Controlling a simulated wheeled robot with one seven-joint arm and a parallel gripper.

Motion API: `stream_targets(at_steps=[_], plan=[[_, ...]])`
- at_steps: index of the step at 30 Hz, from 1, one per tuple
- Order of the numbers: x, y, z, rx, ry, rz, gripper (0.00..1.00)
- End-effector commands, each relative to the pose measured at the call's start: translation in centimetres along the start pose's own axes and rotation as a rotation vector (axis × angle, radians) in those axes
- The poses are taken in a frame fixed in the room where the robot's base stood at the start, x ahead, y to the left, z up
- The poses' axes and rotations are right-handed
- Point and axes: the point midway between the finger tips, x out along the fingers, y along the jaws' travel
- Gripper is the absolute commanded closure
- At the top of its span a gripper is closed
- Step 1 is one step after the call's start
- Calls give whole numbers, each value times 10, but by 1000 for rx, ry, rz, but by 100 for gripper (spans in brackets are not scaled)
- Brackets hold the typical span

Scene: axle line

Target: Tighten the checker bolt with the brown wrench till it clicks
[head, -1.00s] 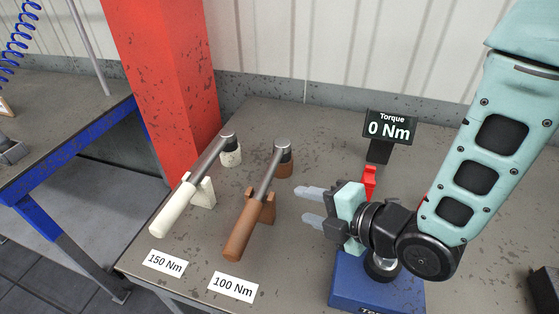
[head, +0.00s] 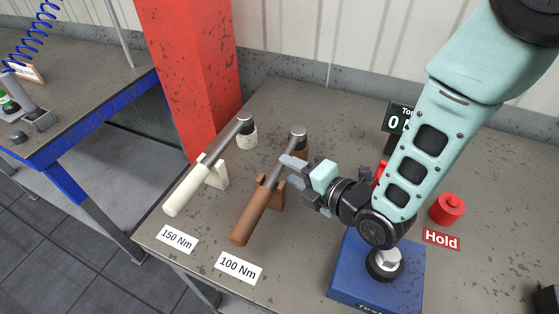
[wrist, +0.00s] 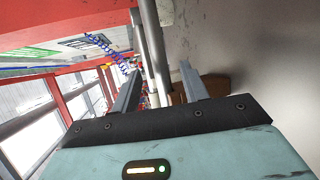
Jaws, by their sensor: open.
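The brown wrench (head: 250,216) rests tilted in its brown stand behind the 100 Nm label, its steel head near the back. My gripper (head: 289,172) is open beside the wrench's steel shaft, just above the stand. In the wrist view, my open fingers (wrist: 158,90) point at the steel shaft (wrist: 154,45), which passes between or just beyond them; I cannot tell which. The checker is the blue block (head: 350,270) at the front, with the bolt (head: 388,258) on top. The torque display (head: 396,120) behind it is partly hidden by my arm and shows a 0.
A white wrench (head: 185,190) lies in its stand to the left, with a 150 Nm label (head: 177,239). A red button (head: 447,208) with a Hold label (head: 441,239) stands right of my arm. A red post (head: 195,80) rises behind the white wrench.

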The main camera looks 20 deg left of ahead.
Motion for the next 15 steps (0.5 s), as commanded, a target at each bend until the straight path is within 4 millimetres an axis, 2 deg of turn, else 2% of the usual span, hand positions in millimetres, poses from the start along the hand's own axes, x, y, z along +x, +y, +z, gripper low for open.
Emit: stream_targets(at_steps=[7,15], plan=[[29,1,1,0,0,0,56],[33,0,0,0,0,0,56]])
